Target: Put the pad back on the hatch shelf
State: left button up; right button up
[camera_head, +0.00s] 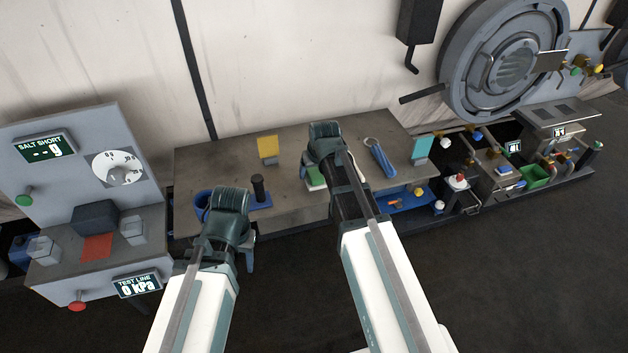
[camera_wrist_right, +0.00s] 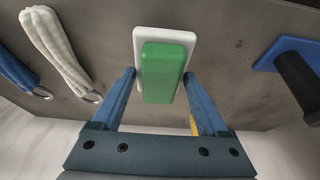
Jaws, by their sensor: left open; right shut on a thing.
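The pad, a green block (camera_wrist_right: 162,72) on a white plate (camera_wrist_right: 181,37), is between the fingers of my right gripper (camera_wrist_right: 163,80) in the right wrist view. My right gripper is shut on it, just above or on the grey bench; I cannot tell which. In the head view the pad (camera_head: 315,179) is partly hidden by my right gripper (camera_head: 322,165). The round hatch (camera_head: 512,62) is at the upper right, with a grey ledge (camera_head: 548,116) below it. My left gripper (camera_head: 228,225) is open near the bench's front left; its fingertips are mostly hidden.
The grey bench (camera_head: 225,165) holds a blue cup (camera_head: 202,206), a black-handled tool (camera_head: 259,188), a yellow card (camera_head: 268,146), a blue strap (camera_head: 379,158) and a teal card (camera_head: 421,148). A white strap (camera_wrist_right: 55,45) lies near the pad. A dial panel (camera_head: 75,150) stands at left.

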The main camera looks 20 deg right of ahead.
notch_tip(320, 180, down, 2)
jog(key=shift+f+b, duration=0.25)
jog(key=shift+b, duration=0.5)
jog(key=shift+r, duration=0.15)
jog(key=shift+c, duration=0.6)
pick_arm(q)
notch_tip(320, 180, down, 2)
jog(key=shift+f, duration=0.15)
jog(key=shift+f, duration=0.1)
pick_arm(e)
jog(key=o, duration=1.2)
pick_arm(q)
jog(key=shift+r, duration=0.2)
